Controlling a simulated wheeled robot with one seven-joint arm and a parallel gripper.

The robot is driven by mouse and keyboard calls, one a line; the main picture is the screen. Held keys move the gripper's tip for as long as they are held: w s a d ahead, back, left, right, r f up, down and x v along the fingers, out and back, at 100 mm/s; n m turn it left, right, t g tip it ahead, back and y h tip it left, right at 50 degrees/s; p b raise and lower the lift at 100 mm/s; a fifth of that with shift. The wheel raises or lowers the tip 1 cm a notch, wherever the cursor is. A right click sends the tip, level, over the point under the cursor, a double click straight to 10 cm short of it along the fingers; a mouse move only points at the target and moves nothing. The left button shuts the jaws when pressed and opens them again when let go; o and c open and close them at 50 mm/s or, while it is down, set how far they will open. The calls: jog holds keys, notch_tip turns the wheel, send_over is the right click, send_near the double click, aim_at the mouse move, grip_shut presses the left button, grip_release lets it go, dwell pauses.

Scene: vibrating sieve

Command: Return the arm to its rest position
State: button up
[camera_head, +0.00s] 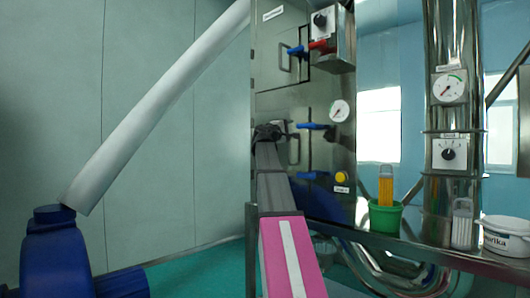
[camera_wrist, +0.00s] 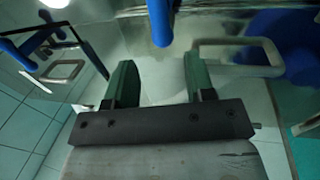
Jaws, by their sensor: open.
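My arm reaches forward from the bottom of the head view, with a pink and white section near the camera and grey links beyond. My gripper (camera_head: 268,132) is at its far end, in front of the steel cabinet (camera_head: 330,90). In the wrist view my gripper (camera_wrist: 157,75) shows two green fingers set wide apart with nothing held between them. A blue handle (camera_wrist: 160,22) stands just beyond the gap between the fingertips. The exact distance to it cannot be told.
Blue levers (camera_head: 315,126) and a red one (camera_head: 321,45) stick out from the cabinet. A shelf (camera_head: 440,252) at right holds a green cup (camera_head: 385,217) and a white tub (camera_head: 506,237). A large pale pipe (camera_head: 160,110) slants at left above a blue machine (camera_head: 60,258).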

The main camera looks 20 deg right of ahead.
jog(key=a+f+g+y, duration=0.1)
jog(key=a+f+y, duration=0.3)
jog(key=f, duration=1.2)
jog(key=a+f+m+y, duration=0.1)
jog(key=a+f+y, duration=0.35)
jog(key=f, duration=1.25)
jog(key=a+f+g+y, duration=0.15)
jog(key=a+f, duration=0.45)
jog(key=f, duration=1)
jog(key=s+a+f+m+g+y, duration=0.1)
jog(key=s+a+f+y, duration=0.2)
jog(key=s+a+f, duration=0.3)
jog(key=s+a+f+m+g+y, duration=0.1)
jog(key=s+a+f, duration=0.6)
jog(key=f, duration=0.8)
jog(key=s+a+f+m+g+y, duration=0.1)
jog(key=s+a+f+g+y, duration=0.2)
jog(key=s+a+f, duration=0.4)
jog(key=s+f+y, duration=0.1)
jog(key=s+f, duration=0.2)
jog(key=f, duration=0.1)
jog(key=shift+s+m+y, duration=0.15)
jog(key=shift+m+y, duration=0.25)
jog(key=shift+g, duration=0.25)
